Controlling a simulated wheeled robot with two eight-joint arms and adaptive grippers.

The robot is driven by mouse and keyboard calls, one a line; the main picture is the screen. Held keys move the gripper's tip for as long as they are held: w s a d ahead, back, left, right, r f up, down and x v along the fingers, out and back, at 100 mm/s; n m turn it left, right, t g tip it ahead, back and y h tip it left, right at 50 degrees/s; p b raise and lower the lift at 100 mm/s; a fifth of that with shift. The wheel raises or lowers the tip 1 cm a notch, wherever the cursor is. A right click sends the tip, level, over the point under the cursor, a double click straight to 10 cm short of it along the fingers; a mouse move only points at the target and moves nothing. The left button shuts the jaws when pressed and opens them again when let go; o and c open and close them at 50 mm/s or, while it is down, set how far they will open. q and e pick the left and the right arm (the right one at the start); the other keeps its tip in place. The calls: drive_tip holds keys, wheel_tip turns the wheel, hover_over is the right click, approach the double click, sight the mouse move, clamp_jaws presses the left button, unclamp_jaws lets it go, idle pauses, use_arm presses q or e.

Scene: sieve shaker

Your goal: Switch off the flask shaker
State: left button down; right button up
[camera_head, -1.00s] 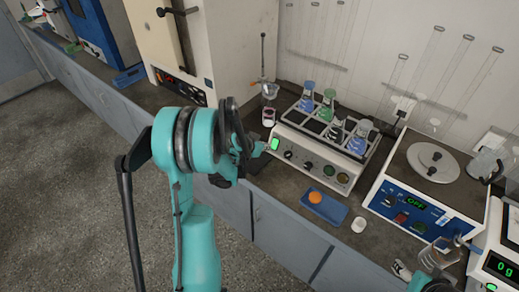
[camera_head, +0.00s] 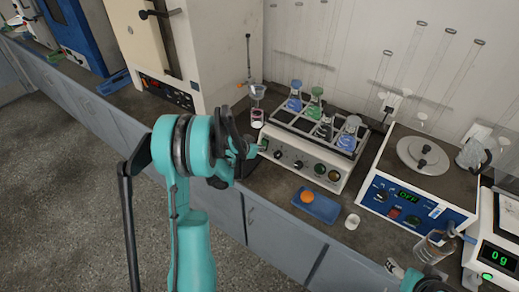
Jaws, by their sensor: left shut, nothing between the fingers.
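The flask shaker is a pale box with a dark rack on top that holds several flasks with blue, green and dark contents. Its front panel (camera_head: 300,168) carries knobs and a small green-lit display or switch (camera_head: 264,143) at the left end. My left gripper (camera_head: 256,149) is shut and empty at that left end. It partly covers the green-lit part; I cannot tell whether it touches the panel. My right arm shows only at the bottom right edge, where a dark part (camera_head: 433,285) may be its gripper; its fingers are not clear.
A blue tray (camera_head: 323,209) with an orange object and a white cup (camera_head: 352,221) stand in front of the shaker. A blue-fronted device (camera_head: 415,205) and a balance (camera_head: 496,260) are at the right. A funnel stand (camera_head: 257,98) is behind my left gripper.

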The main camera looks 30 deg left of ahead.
drive_tip(key=shift+r, duration=0.1)
use_arm(q)
drive_tip(key=shift+w+r+p, duration=0.15)
drive_tip(key=shift+r+p, duration=0.35)
drive_tip(key=shift+r, duration=0.3)
use_arm(e)
drive_tip(key=shift+w+r, duration=0.1)
drive_tip(key=shift+r, duration=0.3)
